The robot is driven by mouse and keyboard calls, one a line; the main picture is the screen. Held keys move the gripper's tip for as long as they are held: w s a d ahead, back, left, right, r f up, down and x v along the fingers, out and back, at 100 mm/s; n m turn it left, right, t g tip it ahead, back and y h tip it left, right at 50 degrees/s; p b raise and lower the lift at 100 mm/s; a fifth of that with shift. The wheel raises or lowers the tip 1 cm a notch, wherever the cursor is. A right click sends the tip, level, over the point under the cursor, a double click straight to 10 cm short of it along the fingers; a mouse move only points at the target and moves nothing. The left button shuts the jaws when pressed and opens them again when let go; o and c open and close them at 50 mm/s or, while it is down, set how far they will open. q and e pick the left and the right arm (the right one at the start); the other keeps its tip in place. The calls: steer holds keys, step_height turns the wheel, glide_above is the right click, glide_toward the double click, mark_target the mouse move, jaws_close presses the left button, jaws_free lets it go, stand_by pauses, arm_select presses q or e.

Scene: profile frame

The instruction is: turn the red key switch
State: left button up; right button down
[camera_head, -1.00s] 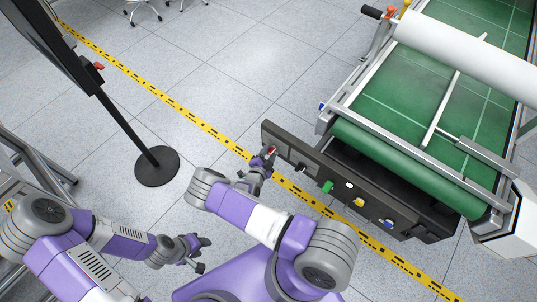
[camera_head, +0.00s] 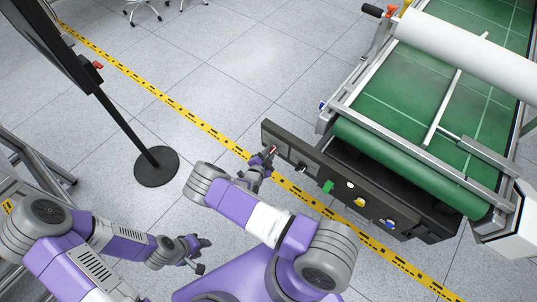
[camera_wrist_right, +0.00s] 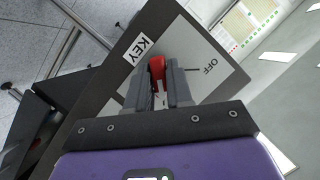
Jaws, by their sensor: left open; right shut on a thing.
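The red key switch (camera_wrist_right: 156,68) sits on a grey plate (camera_wrist_right: 205,60) marked KEY and OFF in the right wrist view. My right gripper (camera_wrist_right: 158,88) is shut on the key switch, one finger on each side of it. In the head view my right gripper (camera_head: 268,158) is at the left end of the black control panel (camera_head: 315,166), with a bit of red showing at its fingertips. The fingers hide part of the switch. My left gripper (camera_head: 203,255) is open and empty above the floor, away from the panel.
The panel also carries a green button (camera_head: 327,186), a yellow button (camera_head: 358,202) and a blue one (camera_head: 389,224). Behind it is a green conveyor (camera_head: 400,95). A black stand with a round base (camera_head: 156,167) is to the left. Open floor lies between.

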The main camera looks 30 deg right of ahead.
steer(key=n+g+h+b, duration=0.1)
steer(key=n+g+b, duration=0.1)
steer(key=n, duration=0.1)
steer(key=n+g+h+b, duration=0.1)
steer(key=n+g+b, duration=0.1)
steer(key=n+b, duration=0.1)
steer(key=n+g+h+b, duration=0.1)
steer(key=n+g+b, duration=0.2)
steer(key=n, duration=0.2)
steer(key=shift+w+a+f, duration=0.1)
steer(key=shift+w+a, duration=0.05)
steer(key=shift+w, duration=0.1)
stand_by(0.4)
steer(key=shift+n, duration=0.3)
steer(key=c, duration=1.1)
jaws_free()
